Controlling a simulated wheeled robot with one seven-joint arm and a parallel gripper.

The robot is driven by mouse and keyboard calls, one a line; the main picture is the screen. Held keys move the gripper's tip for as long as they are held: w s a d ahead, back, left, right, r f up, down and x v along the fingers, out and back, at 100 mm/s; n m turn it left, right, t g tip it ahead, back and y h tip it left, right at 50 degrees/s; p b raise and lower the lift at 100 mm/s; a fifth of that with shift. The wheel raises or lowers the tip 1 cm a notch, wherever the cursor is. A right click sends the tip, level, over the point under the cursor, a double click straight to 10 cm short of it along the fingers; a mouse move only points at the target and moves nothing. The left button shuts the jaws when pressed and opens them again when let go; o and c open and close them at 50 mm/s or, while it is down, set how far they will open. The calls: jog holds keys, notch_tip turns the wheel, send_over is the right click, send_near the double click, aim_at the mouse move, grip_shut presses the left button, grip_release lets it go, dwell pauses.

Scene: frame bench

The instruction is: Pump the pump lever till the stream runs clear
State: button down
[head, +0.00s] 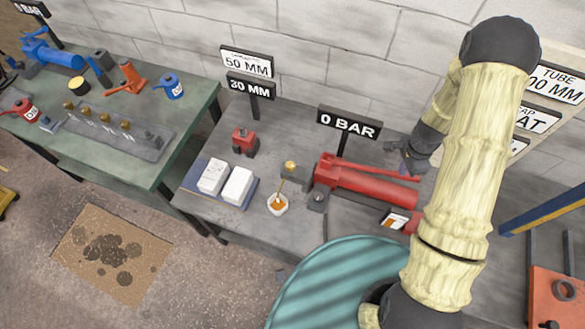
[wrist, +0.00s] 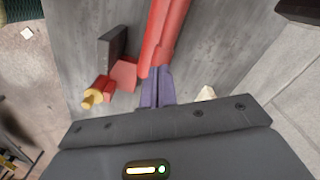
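The red hand pump (head: 365,185) lies on the grey bench, with its red pump lever (head: 375,167) running just above the barrel. A thin amber stream (head: 281,187) falls from the brass outlet (head: 290,166) into a small white cup (head: 278,206) holding amber liquid. My gripper (head: 409,167) is at the lever's right end. In the wrist view, its purple fingers (wrist: 156,88) are close together at the end of the red lever (wrist: 157,45) and appear shut on it. The contact itself is partly hidden.
A sign reading 0 BAR (head: 348,123) stands behind the pump. White blocks on a blue tray (head: 240,186) lie left of the cup. The wall is close behind.

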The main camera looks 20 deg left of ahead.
notch_tip(320, 180, down, 5)
jog(key=b, duration=0.3)
jog(key=shift+r+p, duration=2.9)
jog(key=shift+r, duration=1.25)
notch_tip(320, 180, up, 5)
jog(key=p, duration=0.3)
jog(key=shift+p, duration=0.35)
